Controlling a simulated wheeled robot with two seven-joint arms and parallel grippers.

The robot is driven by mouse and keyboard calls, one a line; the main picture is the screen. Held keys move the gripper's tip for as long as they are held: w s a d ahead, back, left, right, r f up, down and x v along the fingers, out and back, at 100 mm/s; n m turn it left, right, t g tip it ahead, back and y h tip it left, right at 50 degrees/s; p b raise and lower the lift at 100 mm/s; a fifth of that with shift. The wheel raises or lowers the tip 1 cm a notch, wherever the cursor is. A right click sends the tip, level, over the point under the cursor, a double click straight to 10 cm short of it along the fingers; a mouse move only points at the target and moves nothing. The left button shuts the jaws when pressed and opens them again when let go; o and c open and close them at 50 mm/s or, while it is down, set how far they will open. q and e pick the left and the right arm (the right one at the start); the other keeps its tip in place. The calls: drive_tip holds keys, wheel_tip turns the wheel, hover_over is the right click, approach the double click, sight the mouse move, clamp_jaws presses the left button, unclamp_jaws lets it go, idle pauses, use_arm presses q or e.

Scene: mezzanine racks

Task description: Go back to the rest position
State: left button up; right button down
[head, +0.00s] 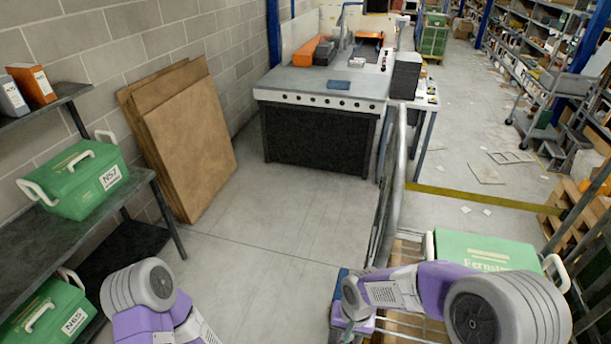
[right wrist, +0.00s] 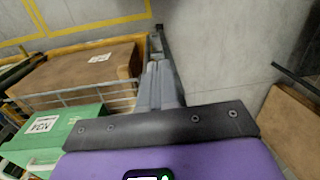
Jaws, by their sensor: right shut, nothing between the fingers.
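My right arm comes in from the lower right of the head view, its forearm reaching left over a wire cart. In the right wrist view my right gripper (right wrist: 157,68) has its two grey fingers together with nothing between them. The fingers point past the end of the wire cart (right wrist: 85,98), above the grey floor. My left arm shows at the lower left of the head view as purple and grey links. Its gripper is out of the frame.
A green crate (head: 482,252) sits on the cart beneath my right arm. Green crates N57 (head: 84,178) and N65 (head: 42,316) stand on the left shelves. Cardboard sheets (head: 190,146) lean on the wall. A workbench (head: 322,88) stands ahead; the floor (head: 265,235) between is clear.

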use_arm(q)
wheel_tip(320, 180, down, 10)
drive_tip(key=b, duration=0.9)
drive_tip(key=shift+w, duration=0.35)
use_arm(e)
drive_tip(key=s+f+y, duration=0.1)
drive_tip(key=s+f, duration=0.2)
drive_tip(key=f, duration=0.6)
drive_tip(key=s+f+y, duration=0.1)
drive_tip(key=s+f, duration=0.1)
drive_tip(key=f, duration=0.8)
drive_tip(key=s+f+y, duration=0.1)
drive_tip(key=s+f, duration=0.2)
drive_tip(key=f, duration=0.7)
drive_tip(key=shift+s+t, duration=0.35)
drive_tip(key=shift+t, duration=0.05)
drive_tip(key=shift+a, duration=0.1)
use_arm(q)
drive_tip(key=shift+d, duration=0.15)
